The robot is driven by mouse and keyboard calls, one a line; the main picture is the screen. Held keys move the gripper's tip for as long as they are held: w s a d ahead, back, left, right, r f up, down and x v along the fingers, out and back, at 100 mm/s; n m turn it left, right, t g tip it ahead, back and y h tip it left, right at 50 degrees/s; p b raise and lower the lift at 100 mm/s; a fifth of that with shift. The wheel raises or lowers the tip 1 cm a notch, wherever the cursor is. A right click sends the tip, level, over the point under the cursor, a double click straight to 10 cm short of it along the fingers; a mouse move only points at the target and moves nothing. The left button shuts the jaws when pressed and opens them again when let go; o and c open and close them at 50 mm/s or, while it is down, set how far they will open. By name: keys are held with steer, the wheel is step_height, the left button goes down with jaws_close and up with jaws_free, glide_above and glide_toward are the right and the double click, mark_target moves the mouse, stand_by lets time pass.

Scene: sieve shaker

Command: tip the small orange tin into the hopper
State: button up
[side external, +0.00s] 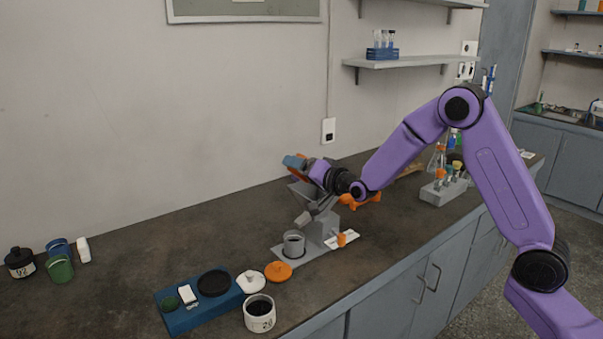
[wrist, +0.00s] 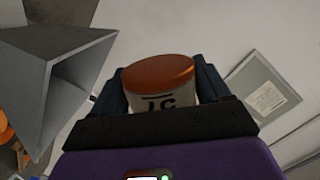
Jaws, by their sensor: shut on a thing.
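The small orange tin (wrist: 160,78) is between the fingers of my gripper (wrist: 172,95) in the wrist view. It has a white side with dark print and an orange end; I cannot tell whether that end is lid, base or contents. In the side view the tin (side external: 297,173) is partly hidden by my gripper (side external: 298,165), which is held sideways just above the hopper. The grey hopper (side external: 307,194) stands on the bench. It also fills the left of the wrist view (wrist: 50,75), beside the tin and apart from it there.
A grey cup (side external: 293,244) stands below the hopper's chute. An orange lid (side external: 278,271), a blue tray (side external: 192,316) and a white tin with dark contents (side external: 260,314) are in front. A tube rack (side external: 444,190) is at right. The bench at left centre is clear.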

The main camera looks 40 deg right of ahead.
steer(key=shift+d+r+m+y, duration=0.15)
steer(key=shift+r+m, duration=0.2)
steer(key=shift+m, duration=0.4)
steer(key=shift+a+r+m+y, duration=0.15)
steer(key=shift+r+m, duration=0.15)
steer(key=shift+m, duration=0.45)
steer(key=shift+d, duration=0.1)
stand_by(0.5)
steer(key=shift+r+m, duration=0.2)
steer(key=shift+m, duration=0.4)
steer(key=shift+d, duration=0.1)
stand_by(1.0)
steer(key=shift+d+r+m+t, duration=0.1)
steer(key=shift+r+m+t, duration=0.2)
steer(key=shift+m, duration=0.4)
stand_by(1.1)
steer(key=shift+d+r+m, duration=0.15)
steer(key=shift+m, duration=0.55)
stand_by(1.0)
steer(key=shift+d+r+m, duration=0.2)
steer(key=shift+m, duration=0.4)
